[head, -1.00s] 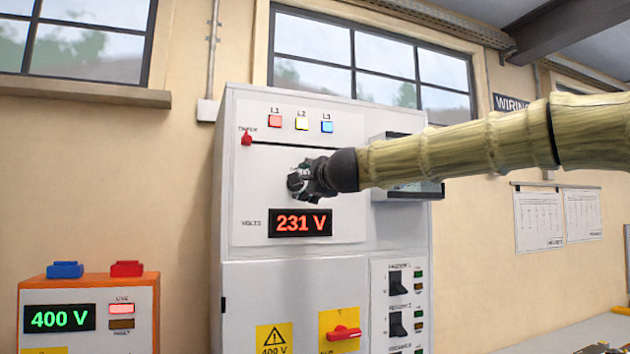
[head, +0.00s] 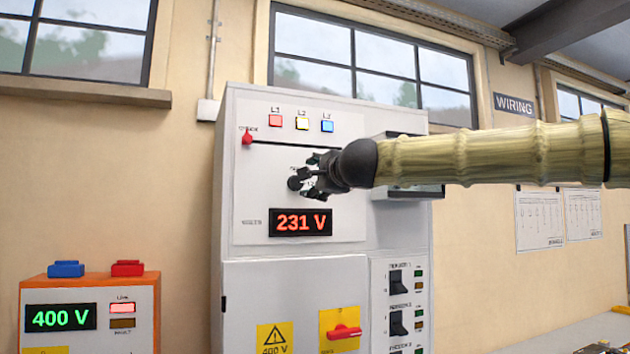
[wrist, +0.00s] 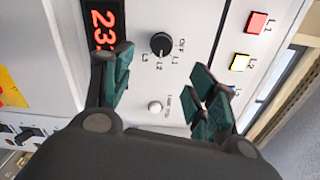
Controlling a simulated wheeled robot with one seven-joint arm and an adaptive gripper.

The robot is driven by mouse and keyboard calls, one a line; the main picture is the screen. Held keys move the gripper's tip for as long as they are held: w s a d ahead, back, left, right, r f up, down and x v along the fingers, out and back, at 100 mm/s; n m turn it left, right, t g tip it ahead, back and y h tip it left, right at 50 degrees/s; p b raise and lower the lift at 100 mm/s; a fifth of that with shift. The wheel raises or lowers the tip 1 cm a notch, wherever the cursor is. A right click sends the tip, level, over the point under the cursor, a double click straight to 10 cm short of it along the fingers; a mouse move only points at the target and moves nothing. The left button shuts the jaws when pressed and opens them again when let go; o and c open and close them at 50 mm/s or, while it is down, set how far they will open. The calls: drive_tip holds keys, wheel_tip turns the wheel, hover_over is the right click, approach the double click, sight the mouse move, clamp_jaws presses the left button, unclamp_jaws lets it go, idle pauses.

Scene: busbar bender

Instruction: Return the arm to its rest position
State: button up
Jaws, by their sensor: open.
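My gripper (head: 312,174) is in front of the upper panel of the grey cabinet (head: 345,225) in the head view. Its fingers point left toward a black rotary knob (head: 294,183). In the wrist view the two dark green finger pads of my gripper (wrist: 165,95) stand wide apart with nothing between them. My arm reaches in from the right edge of the head view.
A red display (head: 300,222) reads 231 V. Lamps L1 (head: 275,121), L2 and L3 are above. A red rotary switch (head: 344,332) and black rocker switches (head: 398,283) are lower. An orange unit (head: 90,310) reading 400 V stands left.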

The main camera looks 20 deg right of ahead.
drive_tip(key=shift+s+r, duration=0.1)
drive_tip(key=w+a+f+n+g, duration=0.1)
drive_tip(key=w+a+f+n, duration=0.1)
drive_tip(key=f, duration=1)
drive_tip(key=w+a+f+n+g, duration=0.1)
drive_tip(key=w+a+f+g, duration=0.15)
drive_tip(key=f, duration=0.95)
drive_tip(key=w+a+f+n+g, duration=0.1)
drive_tip(key=w+f+n, duration=0.15)
drive_tip(key=f, duration=1.05)
drive_tip(key=s+a+f+n+g, duration=0.15)
drive_tip(key=s+f, duration=0.25)
drive_tip(key=f, duration=1.2)
drive_tip(key=s+a+f+n+g, duration=0.1)
drive_tip(key=s+f+n+g, duration=0.3)
drive_tip(key=f, duration=1.2)
drive_tip(key=s+d+f+n+g, duration=0.1)
drive_tip(key=s+f+n+g, duration=0.25)
drive_tip(key=s+f, duration=2.05)
drive_tip(key=s+d+f+n+g, duration=0.1)
drive_tip(key=s+f, duration=0.4)
drive_tip(key=s, duration=0.8)
drive_tip(key=s+d+f+n+g, duration=0.1)
drive_tip(key=s+f+n+g, duration=0.2)
drive_tip(key=s, duration=1)
wheel_tip(320, 180, down, 2)
drive_tip(key=shift+s+f+n+h+b, duration=0.2)
drive_tip(key=shift+n+h+b, duration=0.1)
drive_tip(key=shift+n+b, duration=0.15)
